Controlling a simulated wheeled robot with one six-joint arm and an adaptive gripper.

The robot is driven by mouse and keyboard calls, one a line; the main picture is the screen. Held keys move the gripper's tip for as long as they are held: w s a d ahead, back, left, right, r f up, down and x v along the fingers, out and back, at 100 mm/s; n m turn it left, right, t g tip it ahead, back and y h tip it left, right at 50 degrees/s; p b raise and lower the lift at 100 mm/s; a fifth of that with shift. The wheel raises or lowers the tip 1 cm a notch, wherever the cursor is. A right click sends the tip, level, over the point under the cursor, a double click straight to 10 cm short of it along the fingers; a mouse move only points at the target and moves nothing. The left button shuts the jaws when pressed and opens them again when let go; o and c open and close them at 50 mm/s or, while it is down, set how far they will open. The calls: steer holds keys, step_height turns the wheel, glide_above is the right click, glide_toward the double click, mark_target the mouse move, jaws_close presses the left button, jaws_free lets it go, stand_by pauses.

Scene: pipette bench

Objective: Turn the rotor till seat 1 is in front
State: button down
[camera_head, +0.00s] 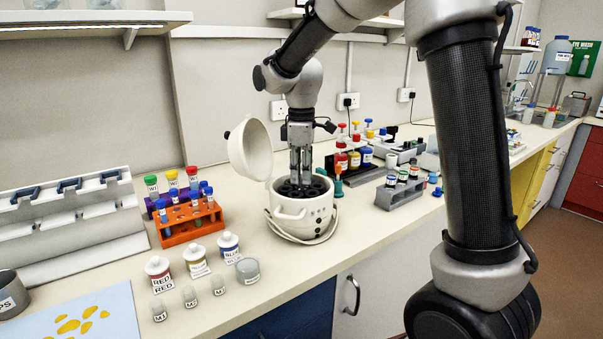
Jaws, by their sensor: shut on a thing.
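A small white centrifuge (293,215) stands on the bench in the middle of the view. Its round lid (249,150) is open and tilted up at the left. The dark rotor (287,189) with its seats shows inside the bowl. My gripper (300,182) points straight down into the bowl, and its fingers are closed at the rotor. The fingertips and the part they hold are too small and partly hidden to see well. The seat numbers cannot be read from here.
An orange tube rack (190,222) stands to the left, with labelled jars (160,273) and small vials in front of it. A grey rack (401,193) with bottles and a bottle group (358,158) stand to the right. A cable lies around the centrifuge's base.

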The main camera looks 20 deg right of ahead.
steer(key=m, duration=0.3)
steer(key=shift+m, duration=0.4)
steer(key=m, duration=0.3)
steer(key=shift+m, duration=0.4)
steer(key=m, duration=0.6)
steer(key=shift+r+m, duration=0.1)
steer(key=shift+m, duration=0.2)
steer(key=c, duration=1.3)
jaws_free()
steer(key=shift+c, duration=0.2)
step_height(320, 180, up, 12)
